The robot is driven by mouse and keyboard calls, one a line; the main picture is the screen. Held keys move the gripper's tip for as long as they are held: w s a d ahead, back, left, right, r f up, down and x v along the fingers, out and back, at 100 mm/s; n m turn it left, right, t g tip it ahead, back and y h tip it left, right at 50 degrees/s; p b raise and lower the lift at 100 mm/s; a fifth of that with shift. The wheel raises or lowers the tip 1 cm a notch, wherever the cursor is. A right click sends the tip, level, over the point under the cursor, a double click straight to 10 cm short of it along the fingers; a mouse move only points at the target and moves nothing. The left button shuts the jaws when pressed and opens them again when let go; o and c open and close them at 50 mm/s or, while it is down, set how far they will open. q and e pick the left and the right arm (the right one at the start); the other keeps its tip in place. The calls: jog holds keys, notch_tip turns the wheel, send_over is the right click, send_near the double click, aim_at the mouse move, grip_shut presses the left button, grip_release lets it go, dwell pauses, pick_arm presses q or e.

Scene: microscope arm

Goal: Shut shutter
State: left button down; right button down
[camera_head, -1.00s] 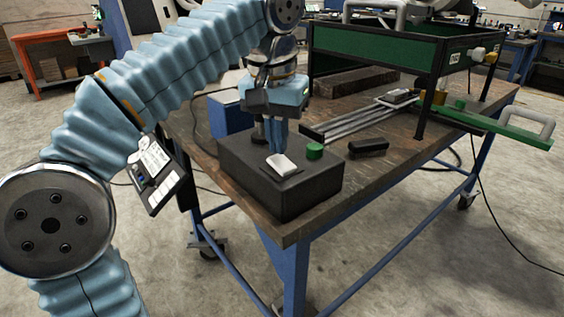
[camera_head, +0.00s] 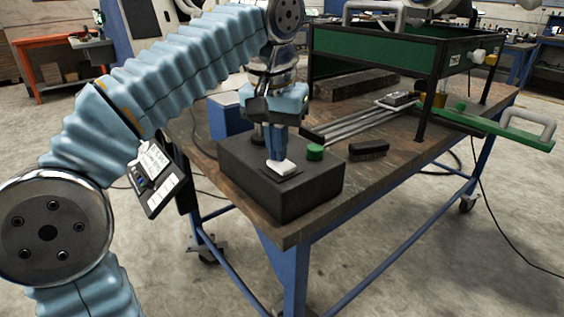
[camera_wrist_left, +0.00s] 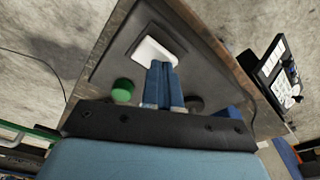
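A white block (camera_head: 282,167), likely the shutter piece, lies on a thin dark plate on top of a black box (camera_head: 312,194) at the table's near corner. In the left wrist view the white block (camera_wrist_left: 151,50) shows just past my fingertips. My left gripper (camera_head: 277,156) points down with its blue fingers together. The fingertips are at the block's edge and partly hide it in the head view. The left gripper also shows in the wrist view (camera_wrist_left: 159,70). I cannot tell whether it touches the block. My right gripper is not in view.
A green round knob (camera_head: 314,152) stands on the box beside the block. A black brush-like item (camera_head: 368,149) lies on the wooden table (camera_head: 375,175). A green-framed apparatus (camera_head: 385,50) with metal rails stands behind.

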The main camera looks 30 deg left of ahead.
pick_arm(q)
jog(key=shift+r+p, duration=2.2)
jog(key=shift+r, duration=1.25)
